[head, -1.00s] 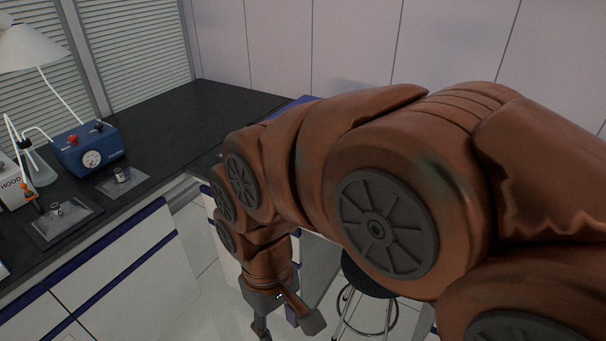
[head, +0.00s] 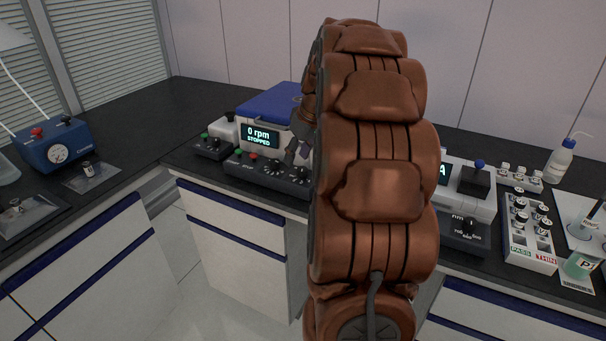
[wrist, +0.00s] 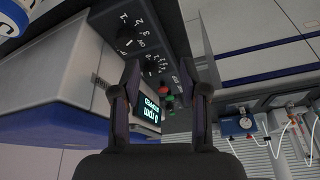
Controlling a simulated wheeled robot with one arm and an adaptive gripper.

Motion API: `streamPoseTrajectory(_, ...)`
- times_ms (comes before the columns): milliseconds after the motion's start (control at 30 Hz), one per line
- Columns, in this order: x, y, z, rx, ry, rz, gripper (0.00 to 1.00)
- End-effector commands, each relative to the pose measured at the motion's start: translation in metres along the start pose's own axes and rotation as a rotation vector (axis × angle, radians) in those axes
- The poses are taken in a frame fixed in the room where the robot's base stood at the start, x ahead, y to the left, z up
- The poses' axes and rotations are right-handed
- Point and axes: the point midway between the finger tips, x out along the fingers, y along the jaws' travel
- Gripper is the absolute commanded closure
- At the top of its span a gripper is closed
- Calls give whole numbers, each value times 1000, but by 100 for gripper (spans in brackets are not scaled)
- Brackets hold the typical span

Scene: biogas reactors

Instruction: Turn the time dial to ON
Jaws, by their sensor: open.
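The centrifuge control panel (head: 262,178) carries a red and a green button and two black dials. The right dial (head: 301,175) sits near my arm; the other dial (head: 273,168) is left of it. In the wrist view, the outer dial (wrist: 129,38) has numerals and what looks like ON around it; the inner dial (wrist: 153,68) is partly behind a finger. I cannot read which is labelled time. My gripper (wrist: 166,78) is open and empty, over the panel and apart from the dials. In the head view its fingers (head: 297,151) show just above the right dial.
The centrifuge display (head: 262,137) reads 0 rpm, STOPPED, below its blue lid (head: 270,104). A small control box (head: 212,147) stands at left.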

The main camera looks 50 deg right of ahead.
Motion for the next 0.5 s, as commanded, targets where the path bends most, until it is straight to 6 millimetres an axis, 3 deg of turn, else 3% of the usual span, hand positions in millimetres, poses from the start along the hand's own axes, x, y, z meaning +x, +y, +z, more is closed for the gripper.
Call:
streamPoseTrajectory(33, 5, 18, 2, 5, 12, 10, 56)
streamPoseTrajectory(100, 4, 33, 2, 2, 26, 22, 56)
streamPoseTrajectory(200, 4, 45, 1, 0, 37, 32, 56)
streamPoseTrajectory(500, 23, 48, 1, -1, 36, 30, 56)
